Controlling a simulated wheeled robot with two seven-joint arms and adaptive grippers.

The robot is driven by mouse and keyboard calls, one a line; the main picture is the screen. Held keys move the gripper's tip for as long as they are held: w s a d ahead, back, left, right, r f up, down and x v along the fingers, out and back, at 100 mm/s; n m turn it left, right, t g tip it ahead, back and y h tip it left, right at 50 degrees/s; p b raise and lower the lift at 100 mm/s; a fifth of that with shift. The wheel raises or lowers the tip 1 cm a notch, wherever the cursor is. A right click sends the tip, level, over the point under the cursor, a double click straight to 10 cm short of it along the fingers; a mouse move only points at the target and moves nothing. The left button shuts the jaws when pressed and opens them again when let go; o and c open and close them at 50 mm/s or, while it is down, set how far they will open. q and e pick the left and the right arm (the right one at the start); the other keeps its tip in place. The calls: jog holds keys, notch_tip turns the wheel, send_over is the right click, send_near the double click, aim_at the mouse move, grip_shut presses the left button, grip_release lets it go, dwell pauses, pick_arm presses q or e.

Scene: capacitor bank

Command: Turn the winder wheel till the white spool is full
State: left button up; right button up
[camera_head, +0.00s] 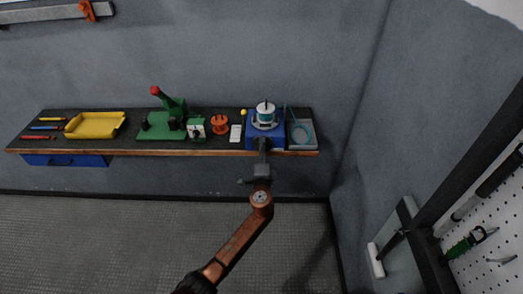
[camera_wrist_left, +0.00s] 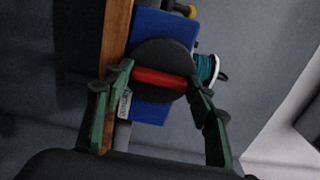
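The blue winder (camera_head: 250,134) stands near the right end of the shelf, and it also shows in the left wrist view (camera_wrist_left: 150,22). The white spool (camera_head: 266,107) sits on top with teal wire around it; in the left wrist view its teal winding (camera_wrist_left: 206,69) shows beside the wheel. The dark round winder wheel (camera_wrist_left: 163,54) has a red bar (camera_wrist_left: 160,79) across it. My left gripper (camera_head: 263,146) is at the winder's front and hides the wheel in the head view. In the left wrist view my left gripper (camera_wrist_left: 160,75) is open, its fingers either side of the red bar; contact is unclear.
A grey tray (camera_head: 303,147) is right of the winder. A white block (camera_head: 236,133), an orange spool (camera_head: 220,125), a green press (camera_head: 160,133) and a yellow tray (camera_head: 95,125) stand to the left. Walls rise behind and at right; a pegboard (camera_head: 500,215) is at far right.

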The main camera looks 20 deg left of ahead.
pick_arm(q)
jog(key=o, duration=0.4)
jog(key=shift+o, duration=0.2)
jog(key=v, duration=1.2)
